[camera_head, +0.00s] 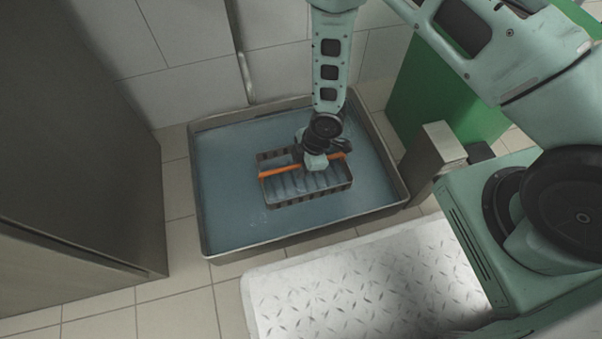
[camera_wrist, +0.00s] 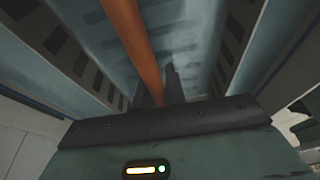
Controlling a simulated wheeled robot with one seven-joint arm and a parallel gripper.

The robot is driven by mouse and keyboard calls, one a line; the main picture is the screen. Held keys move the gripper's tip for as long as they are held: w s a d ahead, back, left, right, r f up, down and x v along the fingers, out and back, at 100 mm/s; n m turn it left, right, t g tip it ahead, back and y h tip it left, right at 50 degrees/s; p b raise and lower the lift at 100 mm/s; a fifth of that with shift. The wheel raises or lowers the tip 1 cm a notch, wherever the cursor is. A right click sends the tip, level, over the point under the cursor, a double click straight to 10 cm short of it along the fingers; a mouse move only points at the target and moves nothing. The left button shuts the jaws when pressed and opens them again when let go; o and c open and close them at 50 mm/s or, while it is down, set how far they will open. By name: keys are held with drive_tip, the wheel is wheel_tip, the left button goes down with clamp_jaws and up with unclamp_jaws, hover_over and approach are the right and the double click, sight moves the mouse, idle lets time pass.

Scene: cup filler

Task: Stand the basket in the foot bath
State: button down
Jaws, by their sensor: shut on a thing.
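The foot bath (camera_head: 228,250) is a wide, shallow grey metal tray of bluish water on the tiled floor. The basket (camera_head: 310,198) is a dark slotted box with an orange bar handle (camera_head: 280,171) across its top. It is upright inside the foot bath's rim, near the middle, and water shows around it. Whether its base touches the bottom cannot be told. My gripper (camera_head: 314,166) is over the basket, shut on the orange handle. In the wrist view the handle (camera_wrist: 133,40) runs to my gripper's fingers (camera_wrist: 160,88), between the slotted basket walls (camera_wrist: 70,50).
A white patterned mat (camera_head: 350,290) lies in front of the foot bath. A metal box-like post (camera_head: 433,160) and a green panel (camera_head: 450,90) stand to its right. A dark cabinet (camera_head: 80,130) stands at left. A tiled wall with a pipe (camera_head: 246,78) is behind.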

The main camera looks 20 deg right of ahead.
wheel_tip(320, 180, down, 2)
drive_tip(key=shift+f+b, duration=0.1)
drive_tip(key=shift+b, duration=0.3)
drive_tip(key=c, duration=1.9)
unclamp_jaws()
drive_tip(key=o, duration=0.4)
drive_tip(key=shift+o, duration=0.2)
